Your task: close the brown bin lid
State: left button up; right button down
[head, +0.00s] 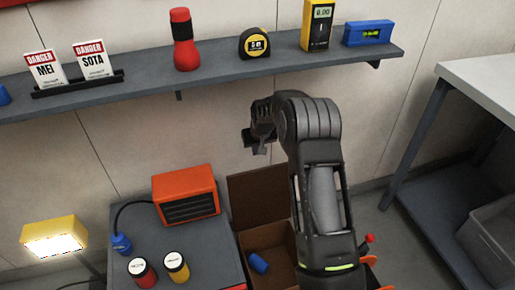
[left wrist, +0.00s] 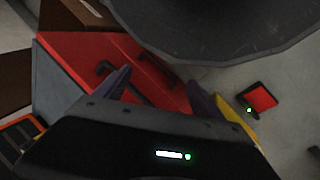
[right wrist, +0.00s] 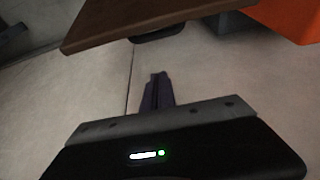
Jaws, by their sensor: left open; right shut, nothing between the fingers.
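The brown bin (head: 284,244) stands open in the head view, right of the grey cabinet top. Its brown lid (head: 257,195) is raised, leaning up near the wall. A blue cylinder (head: 258,262) lies inside the bin. My right gripper (head: 258,143) is above the lid, apart from it. In the right wrist view its fingers (right wrist: 158,82) are shut and empty, and a brown panel (right wrist: 140,22), seemingly the lid, spans the top. My left gripper (left wrist: 160,80) is open and empty over a red surface with dark handles. It is outside the head view. My right arm hides the bin's right side.
An orange heater (head: 186,196) stands on the grey cabinet (head: 205,245), left of the lid. It also shows in the right wrist view (right wrist: 290,15). A wall shelf (head: 215,70) carries tools above my right gripper. A lit yellow lamp (head: 55,235) is at left, a workbench (head: 485,85) at right.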

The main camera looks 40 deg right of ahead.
jog(key=shift+s+a+f, duration=0.1)
jog(key=shift+s+f, duration=0.2)
jog(key=shift+f, duration=0.65)
jog(key=shift+s+a+f, duration=0.1)
jog(key=shift+s+f, duration=0.25)
jog(key=shift+f, duration=0.55)
jog(key=shift+s+a+f, duration=0.1)
jog(key=shift+s+f, duration=0.2)
jog(key=shift+f, duration=0.65)
